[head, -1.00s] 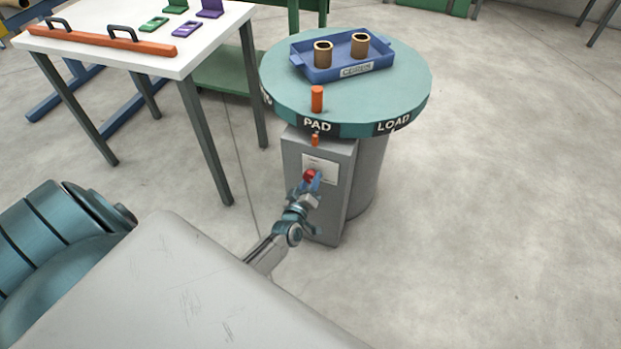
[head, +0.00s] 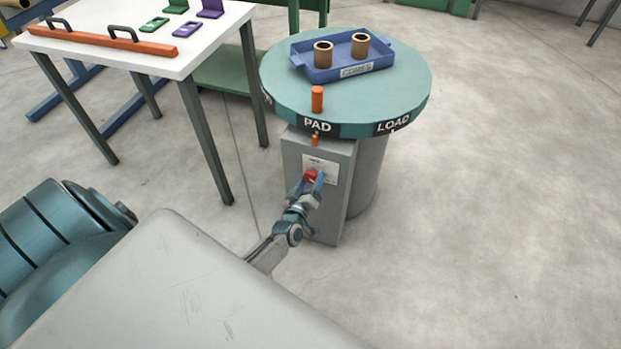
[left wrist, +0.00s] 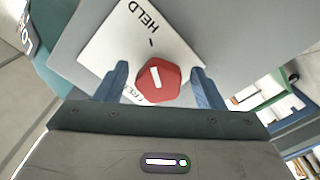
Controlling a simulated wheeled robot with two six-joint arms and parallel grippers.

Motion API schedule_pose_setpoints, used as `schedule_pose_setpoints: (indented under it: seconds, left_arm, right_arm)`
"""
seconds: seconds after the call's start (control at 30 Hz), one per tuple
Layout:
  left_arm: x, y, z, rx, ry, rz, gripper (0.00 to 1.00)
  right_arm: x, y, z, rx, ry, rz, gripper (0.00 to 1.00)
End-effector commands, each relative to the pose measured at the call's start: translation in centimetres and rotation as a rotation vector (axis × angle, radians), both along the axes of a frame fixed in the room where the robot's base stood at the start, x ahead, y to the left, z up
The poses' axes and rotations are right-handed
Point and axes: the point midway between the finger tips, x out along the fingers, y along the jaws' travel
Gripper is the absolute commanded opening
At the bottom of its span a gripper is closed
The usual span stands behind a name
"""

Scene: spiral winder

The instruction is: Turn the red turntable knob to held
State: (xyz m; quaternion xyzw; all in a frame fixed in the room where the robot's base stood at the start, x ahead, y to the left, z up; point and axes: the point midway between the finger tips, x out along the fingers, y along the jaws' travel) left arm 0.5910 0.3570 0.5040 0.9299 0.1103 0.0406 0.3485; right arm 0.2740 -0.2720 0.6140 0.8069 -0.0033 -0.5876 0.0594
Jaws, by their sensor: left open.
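The red turntable knob (head: 310,176) is on a white plate on the front of the grey box below the turntable. In the left wrist view the knob (left wrist: 157,82) has a white line on its face, roughly in line with a black tick by the word HELD on the white plate (left wrist: 110,48). A second word on the plate is partly hidden behind the knob and a finger. My left gripper (left wrist: 160,78) is open, its blue fingers on either side of the knob with gaps. In the head view the left gripper (head: 308,184) is at the knob. My right gripper is not seen.
The round green turntable (head: 345,100) above carries PAD and LOAD labels, an orange peg (head: 317,98) and a blue tray (head: 345,72) with two brown cores. A white table (head: 90,55) stands at the left. The floor at the right is clear.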

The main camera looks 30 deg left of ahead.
Motion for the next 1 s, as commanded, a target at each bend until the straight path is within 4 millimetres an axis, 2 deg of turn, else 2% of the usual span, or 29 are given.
schedule_pose_setpoints:
  seconds: [0.13, 0.23, 0.5, 0.7, 1.0]
  left_arm:
    - [-0.3, -0.1, 0.0, 0.0, 0.0, 0.0, 0.62]
    - [-1.4, -0.3, 0.0, 0.0, 0.001, 0.0, 0.62]
    - [-6.7, -1.6, -0.1, -0.002, 0.003, 0.0, 0.62]
    - [-9.5, -2.3, -0.1, -0.001, 0.002, -0.001, 0.62]
    - [-10.5, -2.6, 0.0, 0.0, -0.001, -0.001, 0.62]
  right_arm:
    - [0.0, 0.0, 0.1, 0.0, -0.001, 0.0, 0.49]
    - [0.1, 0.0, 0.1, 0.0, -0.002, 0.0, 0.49]
    - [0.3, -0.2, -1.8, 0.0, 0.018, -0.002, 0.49]
    - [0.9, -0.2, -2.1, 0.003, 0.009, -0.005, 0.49]
    - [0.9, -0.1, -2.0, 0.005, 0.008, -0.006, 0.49]
